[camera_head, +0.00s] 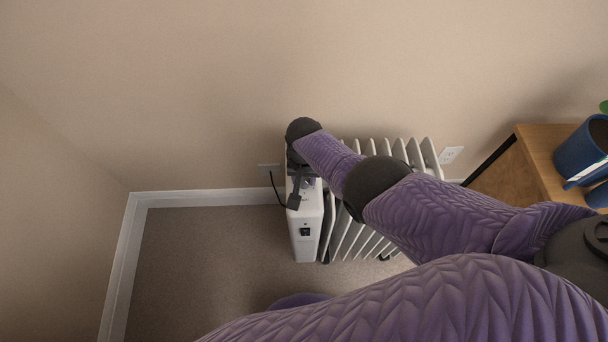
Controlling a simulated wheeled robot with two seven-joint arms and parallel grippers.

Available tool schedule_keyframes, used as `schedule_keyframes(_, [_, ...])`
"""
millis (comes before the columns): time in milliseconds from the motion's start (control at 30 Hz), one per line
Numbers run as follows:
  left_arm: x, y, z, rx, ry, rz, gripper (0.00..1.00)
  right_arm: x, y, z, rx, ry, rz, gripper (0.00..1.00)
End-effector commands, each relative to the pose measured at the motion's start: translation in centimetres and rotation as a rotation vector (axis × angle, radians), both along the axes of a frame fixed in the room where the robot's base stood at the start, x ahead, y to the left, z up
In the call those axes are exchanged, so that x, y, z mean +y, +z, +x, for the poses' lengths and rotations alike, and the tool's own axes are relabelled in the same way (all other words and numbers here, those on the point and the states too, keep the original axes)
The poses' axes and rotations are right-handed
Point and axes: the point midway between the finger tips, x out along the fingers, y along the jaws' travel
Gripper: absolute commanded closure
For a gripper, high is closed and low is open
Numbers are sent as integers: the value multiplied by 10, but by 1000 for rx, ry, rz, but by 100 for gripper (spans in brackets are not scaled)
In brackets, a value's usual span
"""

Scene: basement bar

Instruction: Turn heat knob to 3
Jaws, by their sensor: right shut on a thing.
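A white finned heater (308,235) stands against the wall, with its narrow control end facing me. A small black switch (305,232) shows low on that end panel. My right gripper (298,196) is at the upper part of the panel, at the end of my purple-sleeved right arm. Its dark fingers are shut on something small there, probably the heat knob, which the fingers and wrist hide. I cannot read the knob's setting or any numbers. My left gripper is not in view.
A wooden cabinet (543,160) with a blue pot (583,150) stands at the right. A wall outlet (451,155) is right of the heater, and a black cord (274,188) hangs at its left. Carpet (215,260) left of the heater is clear.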

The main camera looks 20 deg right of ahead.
Motion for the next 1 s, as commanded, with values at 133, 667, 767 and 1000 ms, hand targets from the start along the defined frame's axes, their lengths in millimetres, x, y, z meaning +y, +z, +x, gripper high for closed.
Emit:
schedule_keyframes(133, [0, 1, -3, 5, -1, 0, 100, 1, 1, 0, 0, -133, 1, 100])
schedule_keyframes(667, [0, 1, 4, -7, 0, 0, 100, 0, 0, 0, -1, -551, 0, 100])
schedule_keyframes(767, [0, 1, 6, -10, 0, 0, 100, 0, 0, 0, -1, -598, 0, 100])
schedule_keyframes(1000, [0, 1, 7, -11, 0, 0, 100, 0, 0, 0, -1, -668, 0, 100])
